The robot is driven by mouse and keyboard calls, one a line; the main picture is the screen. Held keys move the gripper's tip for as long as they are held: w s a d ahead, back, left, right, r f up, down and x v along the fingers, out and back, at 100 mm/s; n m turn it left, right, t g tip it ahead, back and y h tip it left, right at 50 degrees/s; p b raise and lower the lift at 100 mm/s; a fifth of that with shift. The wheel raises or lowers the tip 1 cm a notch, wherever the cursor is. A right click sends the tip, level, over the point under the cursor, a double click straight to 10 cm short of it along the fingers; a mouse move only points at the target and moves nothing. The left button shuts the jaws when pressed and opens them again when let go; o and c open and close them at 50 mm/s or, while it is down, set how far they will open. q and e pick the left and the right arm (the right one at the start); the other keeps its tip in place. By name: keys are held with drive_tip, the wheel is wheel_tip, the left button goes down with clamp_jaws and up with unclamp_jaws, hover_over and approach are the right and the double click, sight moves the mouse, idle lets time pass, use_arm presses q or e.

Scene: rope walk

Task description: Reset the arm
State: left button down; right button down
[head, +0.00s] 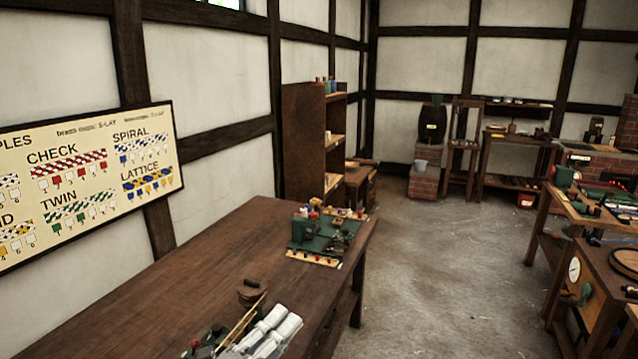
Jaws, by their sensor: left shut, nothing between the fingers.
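My left gripper (284,322), pale grey and white, shows at the bottom edge of the head view, above the near part of the long brown wooden table (165,290). Its fingers lie close together, shut, with nothing seen between them. Most of the arm behind it is out of the picture. My right gripper is not in view.
A green machine (318,236) with small coloured parts stands at the table's far end. A brown round item (252,292) and a thin tan stick (243,321) lie near the gripper. A pattern board (90,185) hangs at left. Floor (440,270) right of the table is clear.

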use_arm(q)
drive_tip(key=s+a+f+n+g+y, duration=0.2)
drive_tip(key=s+a+f+n+y, duration=0.1)
drive_tip(key=a+f+n+y, duration=1.3)
drive_tip(key=s+d+f+n+g+h, duration=0.15)
drive_tip(key=s+f+n+g, duration=0.35)
drive_tip(key=s, duration=0.7)
drive_tip(key=s+f+n+g+h, duration=0.2)
drive_tip(key=s+f+n+g, duration=0.3)
drive_tip(key=s, duration=0.6)
wheel_tip(320, 180, down, 33)
drive_tip(key=s+m+g+b, duration=0.1)
drive_tip(key=s+g+b, duration=0.1)
drive_tip(key=g+b, duration=0.15)
drive_tip(key=s+a+f+b, duration=0.2)
drive_tip(key=s+f+b, duration=0.1)
drive_tip(key=s+f, duration=1.3)
drive_tip(key=shift+s+a+f+m+y+b, duration=0.3)
drive_tip(key=shift+a+f+y, duration=0.1)
drive_tip(key=shift+f, duration=0.5)
drive_tip(key=shift+g, duration=0.25)
